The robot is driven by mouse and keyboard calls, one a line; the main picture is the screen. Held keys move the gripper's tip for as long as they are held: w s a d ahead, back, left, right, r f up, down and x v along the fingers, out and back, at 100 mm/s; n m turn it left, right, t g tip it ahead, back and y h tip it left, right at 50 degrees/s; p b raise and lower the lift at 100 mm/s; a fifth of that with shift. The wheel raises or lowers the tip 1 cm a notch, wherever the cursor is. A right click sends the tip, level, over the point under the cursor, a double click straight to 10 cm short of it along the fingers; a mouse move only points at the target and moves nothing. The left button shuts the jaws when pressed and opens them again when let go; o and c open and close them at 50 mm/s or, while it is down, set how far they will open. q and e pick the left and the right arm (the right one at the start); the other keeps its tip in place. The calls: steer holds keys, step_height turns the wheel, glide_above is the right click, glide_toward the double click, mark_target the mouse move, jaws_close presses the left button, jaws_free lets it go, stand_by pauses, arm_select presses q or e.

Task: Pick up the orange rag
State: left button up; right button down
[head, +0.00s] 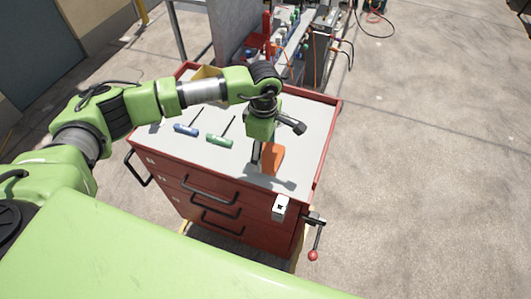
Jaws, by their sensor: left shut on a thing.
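The orange rag (274,160) is at the right part of the red tool cabinet's grey top. My left gripper (265,160) points down at the rag and is shut on it. The gripper's wrist and body hide part of the rag's upper edge. Whether the rag touches the top cannot be told for sure; a shadow lies just in front of it. My right gripper is not in the view.
The red tool cabinet (165,185) carries a blue-handled tool (187,130) and a green-handled tool (219,141) left of the rag. A vise-like crank (314,235) juts from its front right corner. Cluttered shelving (300,45) stands behind. Concrete floor on the right is clear.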

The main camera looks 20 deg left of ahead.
arm_select(q)
steer(key=shift+r+b, duration=0.3)
steer(key=s+r+b, duration=0.1)
steer(key=r, duration=0.1)
steer(key=s+r+b, duration=0.1)
steer(key=r, duration=0.1)
steer(key=s+r+b, duration=0.1)
steer(key=s+r, duration=0.1)
steer(key=shift+a+r, duration=0.1)
steer(key=shift+r, duration=0.2)
steer(key=s+r+b, duration=0.3)
steer(key=s+r, duration=0.2)
steer(key=s, duration=0.5)
steer(key=shift+a+r, duration=0.15)
steer(key=shift+a, duration=0.15)
steer(key=o, duration=0.3)
steer(key=c, duration=0.3)
